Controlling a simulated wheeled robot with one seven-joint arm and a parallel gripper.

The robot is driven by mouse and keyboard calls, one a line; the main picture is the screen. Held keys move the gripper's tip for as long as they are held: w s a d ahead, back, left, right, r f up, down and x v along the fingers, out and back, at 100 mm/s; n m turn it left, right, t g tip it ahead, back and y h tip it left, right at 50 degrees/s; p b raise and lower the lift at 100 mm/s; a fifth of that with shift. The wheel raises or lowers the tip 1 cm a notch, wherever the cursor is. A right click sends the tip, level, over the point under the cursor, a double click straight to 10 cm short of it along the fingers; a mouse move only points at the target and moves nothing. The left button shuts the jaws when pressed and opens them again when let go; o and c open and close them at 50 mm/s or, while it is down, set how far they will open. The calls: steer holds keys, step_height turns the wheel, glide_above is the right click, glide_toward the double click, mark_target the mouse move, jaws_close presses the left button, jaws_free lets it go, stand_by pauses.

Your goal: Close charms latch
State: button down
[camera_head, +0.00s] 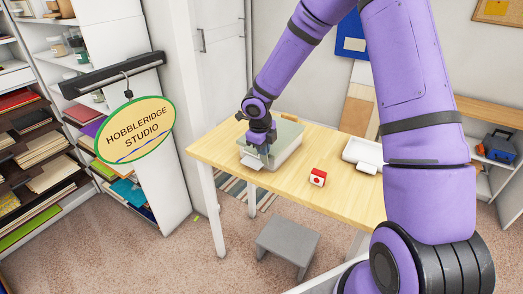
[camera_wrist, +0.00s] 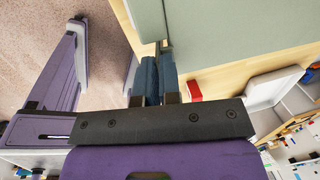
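A translucent grey-green box (camera_head: 287,145) stands on the wooden table (camera_head: 225,142); I take it to be the charms box. A pale flap (camera_head: 252,163), apparently its latch, sticks out at its near left side. My gripper (camera_head: 264,149) is over that side, just above the flap.
A red-and-white small box (camera_head: 317,178) and a white container (camera_head: 362,152) with a protruding flap stand to the right on the table. A grey stool (camera_head: 287,240) is below. A hanging studio sign (camera_head: 136,130) is at left. The table's front is mostly clear.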

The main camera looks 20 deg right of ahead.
steer(key=shift+w+d+g+y, duration=0.25)
steer(key=shift+d+g+y, duration=0.15)
steer(key=shift+d+y, duration=0.15)
steer(key=shift+y, duration=0.25)
steer(key=c, duration=1.3)
jaws_free()
steer(key=shift+w+r, duration=0.1)
step_height(320, 180, up, 11)
steer(key=shift+f, duration=0.2)
